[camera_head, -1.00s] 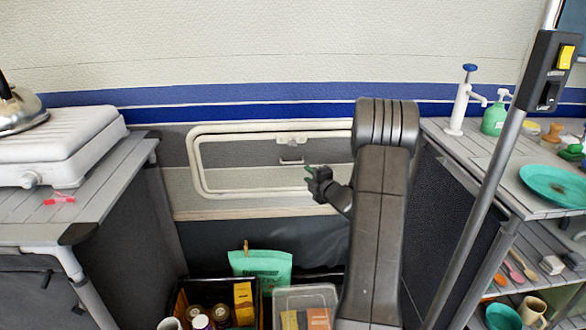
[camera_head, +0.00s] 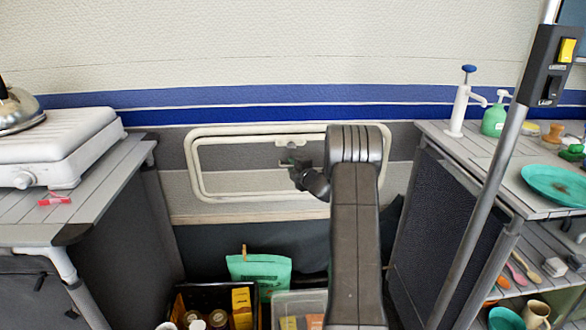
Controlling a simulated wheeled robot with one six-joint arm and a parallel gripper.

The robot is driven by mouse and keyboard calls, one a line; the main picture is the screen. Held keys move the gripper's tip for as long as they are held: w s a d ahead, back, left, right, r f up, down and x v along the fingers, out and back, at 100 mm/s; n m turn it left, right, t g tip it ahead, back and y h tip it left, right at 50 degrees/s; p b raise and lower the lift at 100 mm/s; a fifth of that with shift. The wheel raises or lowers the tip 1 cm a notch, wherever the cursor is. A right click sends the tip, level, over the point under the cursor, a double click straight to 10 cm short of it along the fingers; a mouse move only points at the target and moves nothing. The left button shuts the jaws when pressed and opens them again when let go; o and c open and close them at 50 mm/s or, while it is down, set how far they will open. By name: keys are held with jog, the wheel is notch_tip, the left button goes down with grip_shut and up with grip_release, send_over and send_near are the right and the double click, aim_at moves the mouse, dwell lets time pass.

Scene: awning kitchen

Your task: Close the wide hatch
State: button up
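The wide hatch (camera_head: 232,181) is a low, rounded panel in the grey wall below the blue stripe. It has a cream frame and looks close to flush with the wall; whether it is fully shut I cannot tell. A pale latch (camera_head: 292,142) sits at its top middle. My gripper (camera_head: 291,166) is in front of the panel just below the latch, covering the spot of the lower handle. Contact with the panel is unclear. The fingers are small and dark, so their opening does not show. My arm hides part of the hatch's right side.
A counter with a white stove (camera_head: 62,140) stands at left, and a shelf unit with a teal plate (camera_head: 556,184) at right. A metal pole (camera_head: 478,200) rises at right. A black crate (camera_head: 181,300), a clear bin (camera_head: 296,297) and a green bag (camera_head: 260,270) sit below the hatch.

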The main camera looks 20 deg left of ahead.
jog(key=shift+c, duration=0.4)
grip_shut()
jog(key=shift+r, duration=0.1)
jog(key=shift+w+a+r+p, duration=0.2)
jog(key=shift+w+p, duration=0.15)
jog(key=shift+p, duration=0.35)
jog(key=shift+w+a+r+p, duration=0.15)
jog(key=shift+w+p, duration=0.2)
jog(key=shift+p, duration=0.3)
jog(key=shift+o, duration=0.4)
grip_release()
jog(key=shift+f, duration=0.1)
